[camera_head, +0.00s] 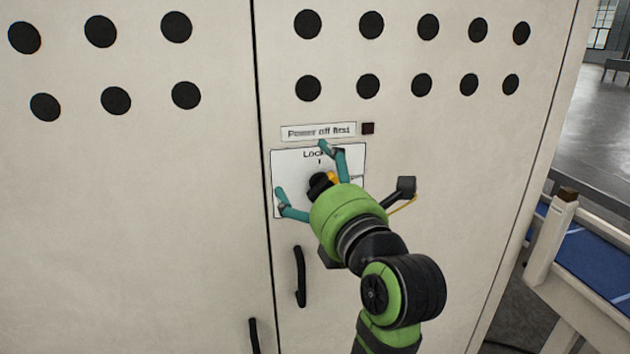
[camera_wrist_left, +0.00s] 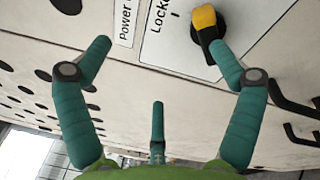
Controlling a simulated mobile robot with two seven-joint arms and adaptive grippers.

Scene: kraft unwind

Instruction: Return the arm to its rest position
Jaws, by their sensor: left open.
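My left gripper (camera_head: 303,171) is open in front of the white lock panel (camera_head: 285,165) on the cabinet's right door. Its teal fingers are spread, and it also shows in the left wrist view (camera_wrist_left: 161,44) with nothing between the fingers. A black rotary knob with a yellow grip (camera_wrist_left: 206,28) sits on the panel, beside one fingertip in the left wrist view; I cannot tell whether they touch. In the head view the knob (camera_head: 318,182) is partly hidden by my green wrist. My right gripper is not in view.
The pale cabinet (camera_head: 130,210) with black round holes fills most of the head view. A label reading "Power off first" (camera_head: 318,131) is above the panel. Black handles (camera_head: 299,276) stick out below. A black block (camera_head: 406,187) with a yellow cord is right of my wrist. A blue-topped table (camera_head: 595,258) stands right.

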